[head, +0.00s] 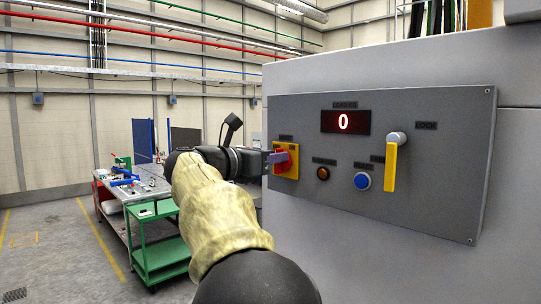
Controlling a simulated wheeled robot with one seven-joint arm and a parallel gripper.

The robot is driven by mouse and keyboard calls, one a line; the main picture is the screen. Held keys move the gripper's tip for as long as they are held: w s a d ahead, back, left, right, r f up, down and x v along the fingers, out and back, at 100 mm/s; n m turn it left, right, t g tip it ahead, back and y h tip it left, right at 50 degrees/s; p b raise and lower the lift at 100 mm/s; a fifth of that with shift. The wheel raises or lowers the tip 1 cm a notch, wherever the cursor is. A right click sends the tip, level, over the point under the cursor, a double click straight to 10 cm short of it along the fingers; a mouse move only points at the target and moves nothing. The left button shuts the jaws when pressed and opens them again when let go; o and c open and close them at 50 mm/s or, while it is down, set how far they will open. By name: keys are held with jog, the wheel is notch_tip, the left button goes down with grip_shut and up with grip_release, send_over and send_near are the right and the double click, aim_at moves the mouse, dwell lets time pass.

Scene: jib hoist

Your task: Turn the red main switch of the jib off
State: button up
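The red main switch (284,163) sits on a yellow square plate (293,161) at the left side of the grey control panel (440,170). My gripper (270,158) is at the switch's left side, close to it or touching it; I cannot tell which. My wrist and a pale covered arm link hide most of the gripper. The fingers are too small and dark to show whether they are open, or shut on the switch knob. The exact angle of the knob is also hard to read.
The panel also bears a lit display (345,121) reading 0, an orange button (323,173), a blue button (362,181) and a yellow lever handle (391,165). A green cart (160,240) and a workbench (150,180) stand behind at left. Floor at far left is clear.

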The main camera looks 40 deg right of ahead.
grip_shut()
jog(key=shift+n, duration=0.3)
jog(key=n+p, duration=0.1)
jog(key=n, duration=0.5)
jog(key=w+n+p, duration=0.1)
jog(key=n, duration=0.4)
jog(key=f+n+p, duration=0.1)
jog(key=n, duration=0.5)
jog(key=shift+w+f+n, duration=0.1)
jog(key=shift+w+n, duration=0.15)
jog(key=shift+n, duration=0.05)
dwell(0.4)
grip_release()
jog(key=shift+a+f, duration=0.1)
jog(key=shift+a, duration=0.1)
